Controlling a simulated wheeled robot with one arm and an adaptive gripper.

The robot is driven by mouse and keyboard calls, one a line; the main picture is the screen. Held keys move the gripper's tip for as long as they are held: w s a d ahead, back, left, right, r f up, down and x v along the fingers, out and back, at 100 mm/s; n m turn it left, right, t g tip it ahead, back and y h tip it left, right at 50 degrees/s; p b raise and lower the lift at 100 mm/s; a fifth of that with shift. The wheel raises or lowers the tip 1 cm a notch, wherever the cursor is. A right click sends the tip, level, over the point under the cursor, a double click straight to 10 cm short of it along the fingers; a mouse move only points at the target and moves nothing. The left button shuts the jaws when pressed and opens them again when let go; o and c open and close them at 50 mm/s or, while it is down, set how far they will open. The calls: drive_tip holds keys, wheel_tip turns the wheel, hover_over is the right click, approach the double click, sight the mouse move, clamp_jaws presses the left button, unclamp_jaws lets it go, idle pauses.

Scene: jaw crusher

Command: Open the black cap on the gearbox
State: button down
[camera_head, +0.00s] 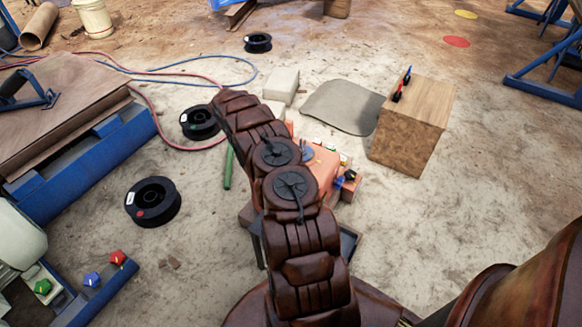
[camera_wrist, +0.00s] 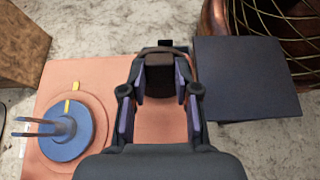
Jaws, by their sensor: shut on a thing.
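The orange gearbox (camera_head: 325,168) lies on the ground just beyond my arm in the head view, partly hidden by it. Its flat orange face (camera_wrist: 85,75) fills the lower left and middle of the wrist view. My gripper (camera_wrist: 161,82) is over this face with its two fingers on either side of the black cap (camera_wrist: 160,76), shut on it. The cap looks dark and blocky, at the face's upper edge. I cannot tell whether it is seated or lifted. The gripper is hard to make out in the head view.
A blue round part with two prongs (camera_wrist: 66,133) stands on the gearbox left of my gripper. A dark square plate (camera_wrist: 245,78) is close on the right. A wooden box (camera_head: 412,130) stands right of the gearbox. Black spools (camera_head: 153,202) and hoses lie left.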

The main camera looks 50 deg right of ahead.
drive_tip(key=c, duration=0.8)
unclamp_jaws()
drive_tip(key=shift+c, duration=0.2)
wheel_tip(320, 180, up, 10)
